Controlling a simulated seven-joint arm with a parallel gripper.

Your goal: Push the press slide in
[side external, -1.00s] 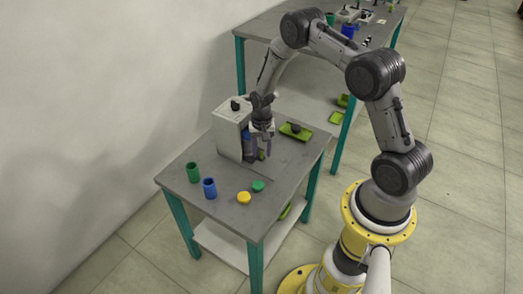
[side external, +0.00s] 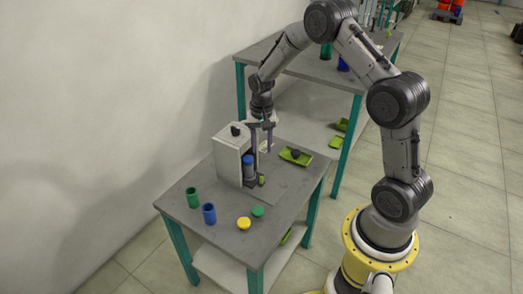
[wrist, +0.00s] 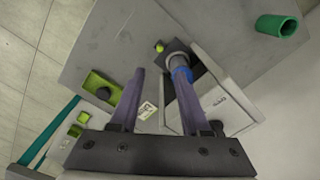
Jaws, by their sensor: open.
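The press (side external: 230,158) is a pale box with a dark knob on top, on the near table; it also shows in the wrist view (wrist: 222,105). Its dark slide (wrist: 175,47) sticks out at the front, with a small yellow-green knob (side external: 262,180) at its outer end, also in the wrist view (wrist: 159,46). A grey cylinder with a blue top (side external: 248,160) stands upright on the slide, close to the press front. My gripper (side external: 261,151) is open and empty above the slide, its fingers pointing down. In the wrist view one finger partly covers the cylinder.
A green tray (side external: 305,160) with a dark knob-like piece lies right of the press. A second table (side external: 300,65) is behind.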

